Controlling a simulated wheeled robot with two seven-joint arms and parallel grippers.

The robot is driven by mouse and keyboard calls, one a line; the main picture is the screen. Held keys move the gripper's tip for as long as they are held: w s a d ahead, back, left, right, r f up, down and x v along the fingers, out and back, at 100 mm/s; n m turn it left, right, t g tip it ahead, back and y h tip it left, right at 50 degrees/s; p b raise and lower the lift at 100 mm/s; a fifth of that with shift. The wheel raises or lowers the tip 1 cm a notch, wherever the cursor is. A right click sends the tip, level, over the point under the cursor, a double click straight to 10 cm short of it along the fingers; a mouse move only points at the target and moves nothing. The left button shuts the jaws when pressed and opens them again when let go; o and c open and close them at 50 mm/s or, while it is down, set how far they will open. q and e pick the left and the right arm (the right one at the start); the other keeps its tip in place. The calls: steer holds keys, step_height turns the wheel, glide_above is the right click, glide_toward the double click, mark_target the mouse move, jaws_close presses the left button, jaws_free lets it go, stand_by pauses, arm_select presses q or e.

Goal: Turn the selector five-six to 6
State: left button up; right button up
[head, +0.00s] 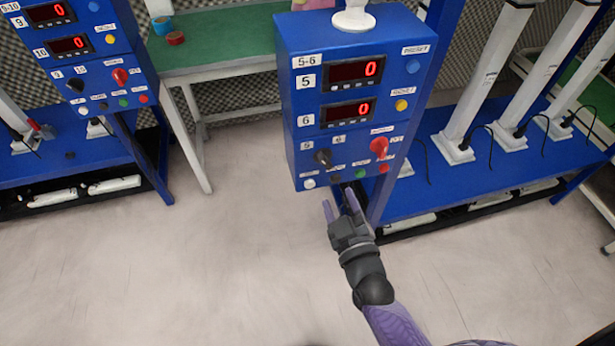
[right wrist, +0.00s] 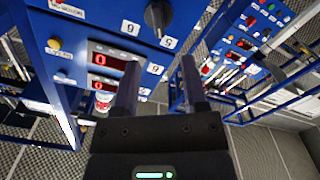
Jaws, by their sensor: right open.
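The five-six selector is a black knob (head: 323,157) low on the left of the blue control box (head: 300,120) labelled 5-6. The knob also shows at the top of the right wrist view (right wrist: 158,16), just beyond the fingertips. My right gripper (head: 339,200) is open and empty, below the knob near the box's lower edge, with its two fingers apart and not touching the knob. My left gripper is not in view.
A red knob (head: 379,147) and several small buttons share the panel, below two displays reading 0. A second blue box (head: 80,60) stands at the left. A green-topped table (head: 215,45) stands behind. The floor (head: 180,270) in front is clear.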

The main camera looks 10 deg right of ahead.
mark_target(327, 166)
steer(key=w+b, duration=0.1)
steer(key=w, duration=0.3)
steer(key=w+b, duration=0.1)
steer(key=w, duration=0.3)
steer(key=shift+w+f+b, duration=0.2)
steer(key=shift+w+b, duration=0.1)
steer(key=shift+w, duration=0.05)
steer(key=shift+w+r, duration=0.1)
steer(key=shift+w, duration=0.3)
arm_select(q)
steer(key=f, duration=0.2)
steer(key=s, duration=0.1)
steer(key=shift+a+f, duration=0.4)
arm_select(e)
jaws_close()
